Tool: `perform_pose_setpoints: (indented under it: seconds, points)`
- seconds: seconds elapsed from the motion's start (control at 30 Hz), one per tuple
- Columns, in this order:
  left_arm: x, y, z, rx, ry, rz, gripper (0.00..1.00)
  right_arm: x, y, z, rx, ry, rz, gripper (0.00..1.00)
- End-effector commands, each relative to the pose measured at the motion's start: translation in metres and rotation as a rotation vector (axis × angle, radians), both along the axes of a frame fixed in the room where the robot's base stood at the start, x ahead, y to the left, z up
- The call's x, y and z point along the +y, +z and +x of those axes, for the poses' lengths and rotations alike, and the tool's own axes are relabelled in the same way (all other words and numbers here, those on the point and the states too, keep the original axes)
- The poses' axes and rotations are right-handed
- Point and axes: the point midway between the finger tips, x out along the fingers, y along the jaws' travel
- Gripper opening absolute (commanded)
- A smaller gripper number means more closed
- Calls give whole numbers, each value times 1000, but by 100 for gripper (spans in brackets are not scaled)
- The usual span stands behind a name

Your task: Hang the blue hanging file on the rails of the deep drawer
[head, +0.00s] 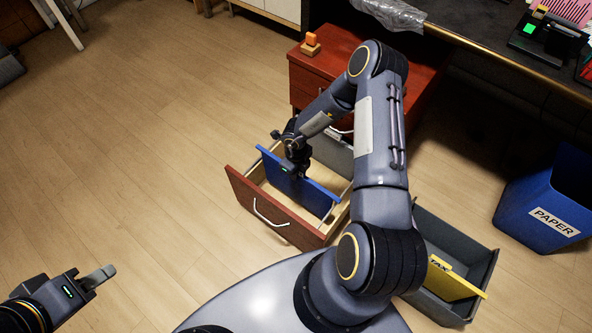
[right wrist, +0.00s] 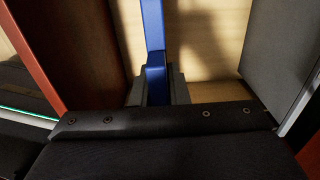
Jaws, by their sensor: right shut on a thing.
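The blue hanging file (head: 315,196) is upright across the open deep drawer (head: 262,212) of the red-brown cabinet, roughly parallel to the drawer front. My right gripper (head: 297,170) is shut on its top edge. In the right wrist view the blue file (right wrist: 153,35) runs between the fingertips (right wrist: 157,88), with the pale drawer floor beyond. Whether the file's ends rest on the rails or stay just above them I cannot tell. My left gripper (head: 98,277) is low at the left, away from the drawer, with nothing visible in it; its finger gap does not show clearly.
A grey panel (head: 334,152) stands behind the file in the drawer. A grey open box (head: 478,262) with a yellow "TAX" file (head: 455,281) is right of my right arm. A blue "PAPER" bin (head: 540,205) stands further right. The floor at left is clear.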

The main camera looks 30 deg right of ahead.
Motion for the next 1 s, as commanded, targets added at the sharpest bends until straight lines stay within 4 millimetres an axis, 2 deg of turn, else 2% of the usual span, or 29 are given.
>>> perform_pose_setpoints:
  seconds: [0.33,0.8,1.0]
  points:
    - [0,-1,0,0,0,0,36,0,-2,0,0,0,0,0]
    - [0,-12,0,0,0,0,36,0,-29,0,0,1,0,0]
    - [0,-12,0,0,0,0,36,0,-31,0,-1,1,0,0]
